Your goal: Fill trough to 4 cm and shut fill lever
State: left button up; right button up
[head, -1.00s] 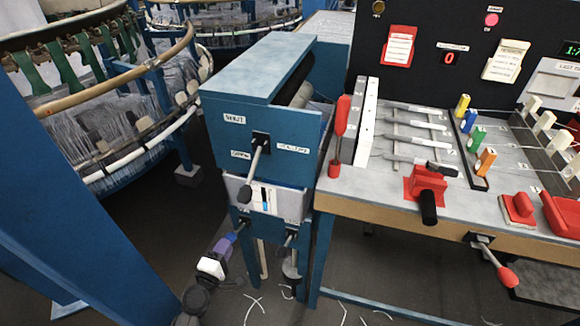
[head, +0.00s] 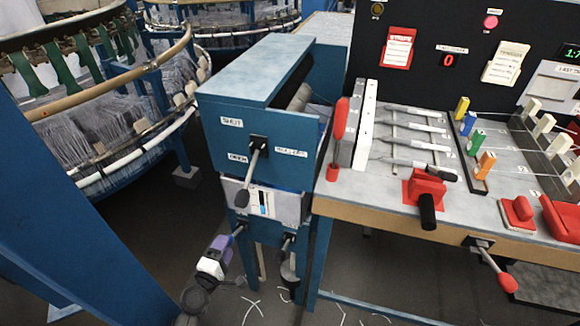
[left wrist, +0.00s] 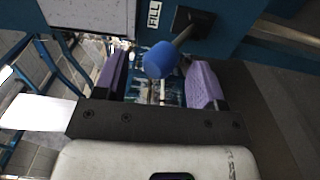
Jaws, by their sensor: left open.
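The fill lever (left wrist: 187,35) ends in a blue ball knob (left wrist: 163,60), beside a white FILL label in the left wrist view. My left gripper (head: 230,238) is below the trough front in the head view. Its purple fingers are open and stand on either side of the knob in the left wrist view, with gaps showing. The trough front (head: 290,207) is a pale panel under the blue housing. It carries a white gauge (head: 264,203) with a dark and blue column; its reading is too small to tell. My right gripper is not in view.
Above, a grey-handled lever (head: 256,157) sits on the blue housing (head: 222,150). Another lever (head: 287,243) hangs right of the fill lever. A bench (head: 400,200) with red parts stands right. A circular loom (head: 110,130) stands left. Floor between is dark, with white scraps.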

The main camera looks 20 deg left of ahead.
pick_arm(q)
jog(key=s, duration=0.7)
jog(key=shift+s, duration=0.15)
dwell(0.3)
